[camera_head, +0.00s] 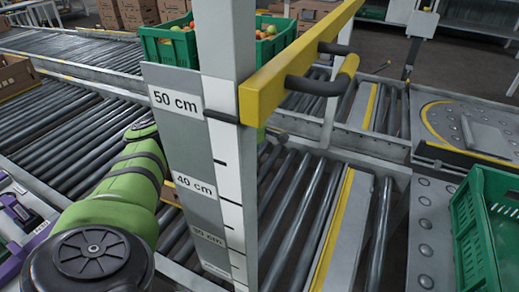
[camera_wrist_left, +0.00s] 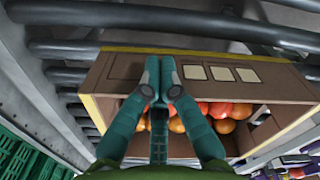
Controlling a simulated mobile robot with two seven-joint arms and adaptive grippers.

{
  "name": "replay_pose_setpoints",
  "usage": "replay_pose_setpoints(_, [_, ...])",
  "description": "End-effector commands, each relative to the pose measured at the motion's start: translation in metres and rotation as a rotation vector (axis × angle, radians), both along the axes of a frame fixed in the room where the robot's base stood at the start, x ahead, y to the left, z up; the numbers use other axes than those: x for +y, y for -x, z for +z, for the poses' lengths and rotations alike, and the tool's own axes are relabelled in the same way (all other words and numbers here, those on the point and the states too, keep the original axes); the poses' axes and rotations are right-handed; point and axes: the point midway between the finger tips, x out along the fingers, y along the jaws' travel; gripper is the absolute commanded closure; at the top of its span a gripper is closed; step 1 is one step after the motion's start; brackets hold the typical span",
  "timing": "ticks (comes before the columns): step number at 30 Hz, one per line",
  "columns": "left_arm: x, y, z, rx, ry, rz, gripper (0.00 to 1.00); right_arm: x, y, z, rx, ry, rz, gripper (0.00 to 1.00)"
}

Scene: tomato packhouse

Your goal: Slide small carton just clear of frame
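The measuring frame (camera_head: 215,45) has a grey post, a scale board marked in cm and a yellow bar (camera_head: 290,70). My left arm reaches behind the board, which hides its gripper in the head view. In the left wrist view, a small brown carton (camera_wrist_left: 120,72) with pale squares on its wall holds red and orange tomatoes. In the head view only a brown sliver (camera_head: 169,192) shows beside the arm. My right gripper is out of view.
Roller conveyors (camera_head: 60,130) run on both sides of the post. A green crate (camera_head: 168,48) with tomatoes stands behind it. Another green crate (camera_head: 464,232) is at the right edge. A brown carton (camera_head: 14,76) sits at the far left. The rollers right of the post look clear.

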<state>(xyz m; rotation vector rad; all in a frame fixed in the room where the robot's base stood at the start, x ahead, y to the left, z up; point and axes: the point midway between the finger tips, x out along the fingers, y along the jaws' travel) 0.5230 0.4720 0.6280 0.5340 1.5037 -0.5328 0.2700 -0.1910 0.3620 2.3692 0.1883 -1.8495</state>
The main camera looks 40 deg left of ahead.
Motion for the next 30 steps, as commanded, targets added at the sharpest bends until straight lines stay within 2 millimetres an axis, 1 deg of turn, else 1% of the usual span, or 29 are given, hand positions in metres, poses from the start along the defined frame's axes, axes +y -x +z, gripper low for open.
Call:
replay_pose_setpoints(3, [0.001,0.002,0.000,-0.001,0.001,-0.001,1.00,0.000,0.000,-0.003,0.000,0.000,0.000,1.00])
replay_pose_setpoints(11, [0.001,0.001,0.000,-0.001,0.001,-0.001,1.00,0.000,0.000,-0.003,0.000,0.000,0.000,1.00])
replay_pose_setpoints(14, [0.001,0.001,0.003,-0.002,0.001,-0.001,1.00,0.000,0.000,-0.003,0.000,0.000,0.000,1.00])
replay_pose_setpoints(16, [0.001,0.001,0.009,-0.002,0.001,-0.001,1.00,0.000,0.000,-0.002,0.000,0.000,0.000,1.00])
replay_pose_setpoints(20, [0.001,0.001,0.032,-0.005,0.000,0.000,1.00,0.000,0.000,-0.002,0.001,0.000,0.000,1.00])
replay_pose_setpoints(24, [0.001,0.001,0.063,-0.006,0.001,-0.001,1.00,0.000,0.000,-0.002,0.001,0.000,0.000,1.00])
replay_pose_setpoints(30, [0.001,0.001,0.100,-0.004,0.001,-0.001,1.00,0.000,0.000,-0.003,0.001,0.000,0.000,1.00])
